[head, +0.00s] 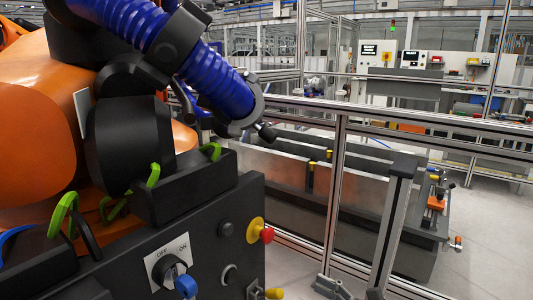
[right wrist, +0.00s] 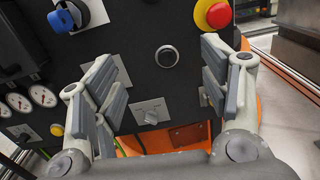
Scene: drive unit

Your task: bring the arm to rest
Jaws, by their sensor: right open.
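My right gripper (right wrist: 165,78) is open in the right wrist view, with its two padded fingers apart and nothing between them. It faces the black front panel of the drive unit (head: 215,205). A round dark button (right wrist: 166,57) and a small grey selector (right wrist: 152,112) show between the fingers; I cannot tell how far the fingertips are from the panel. The blue-handled OFF/ON switch (head: 173,275) is on the panel in the head view and at the upper left in the right wrist view (right wrist: 62,20). My left gripper is not in view.
A red stop button on a yellow base (head: 262,231) juts from the panel, near the right finger in the right wrist view (right wrist: 213,14). Gauges (right wrist: 20,100) are at the left there. A metal guard frame (head: 336,180) stands right of the unit, with open floor (head: 490,230) beyond.

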